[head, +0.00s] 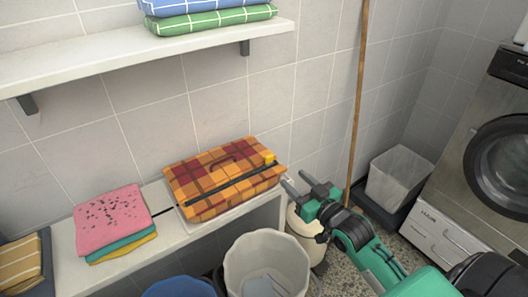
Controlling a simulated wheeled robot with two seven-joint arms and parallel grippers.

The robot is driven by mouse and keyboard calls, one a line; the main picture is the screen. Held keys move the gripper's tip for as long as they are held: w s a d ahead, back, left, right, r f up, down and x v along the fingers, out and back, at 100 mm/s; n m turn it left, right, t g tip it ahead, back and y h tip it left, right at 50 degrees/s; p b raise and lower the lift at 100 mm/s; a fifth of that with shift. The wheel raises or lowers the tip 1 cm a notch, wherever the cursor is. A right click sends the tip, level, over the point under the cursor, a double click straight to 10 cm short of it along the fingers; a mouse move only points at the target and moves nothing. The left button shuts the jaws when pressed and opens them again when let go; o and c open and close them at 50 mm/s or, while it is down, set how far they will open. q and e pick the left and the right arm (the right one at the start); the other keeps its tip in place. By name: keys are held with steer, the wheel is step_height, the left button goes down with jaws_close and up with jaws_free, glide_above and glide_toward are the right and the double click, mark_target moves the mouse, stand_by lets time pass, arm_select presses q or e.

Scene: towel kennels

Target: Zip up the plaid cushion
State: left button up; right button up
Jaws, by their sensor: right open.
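The plaid cushion (215,172), orange with dark red and brown checks, lies on a pale tray (214,226) on the low bench. A dark zip strip (230,185) runs along its front part, from lower left to upper right. A small yellow tab (269,158) sits near the strip's right end. I cannot tell whether the zip is open. My right gripper (296,181) is open and empty, just right of the cushion's right end, its fingers pointing left toward it. It appears apart from the cushion. My left gripper is out of view.
Folded pink, teal and yellow towels (112,220) lie left on the bench (75,262). A white bin (265,257) and a blue container (180,288) stand in front. A wooden pole (358,95) rises behind my right arm. A wall shelf (130,55) with folded cloths hangs above.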

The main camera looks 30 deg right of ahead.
mark_target(270, 157)
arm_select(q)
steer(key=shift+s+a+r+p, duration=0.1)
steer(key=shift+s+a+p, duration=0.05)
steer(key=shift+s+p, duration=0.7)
arm_select(e)
steer(key=w, duration=0.4)
steer(key=w+a, duration=0.1)
steer(key=w, duration=0.8)
steer(key=shift+a, duration=0.4)
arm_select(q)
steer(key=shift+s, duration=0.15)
arm_select(e)
steer(key=shift+s, duration=0.1)
steer(key=shift+c, duration=0.2)
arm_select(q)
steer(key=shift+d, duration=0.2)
arm_select(e)
jaws_close()
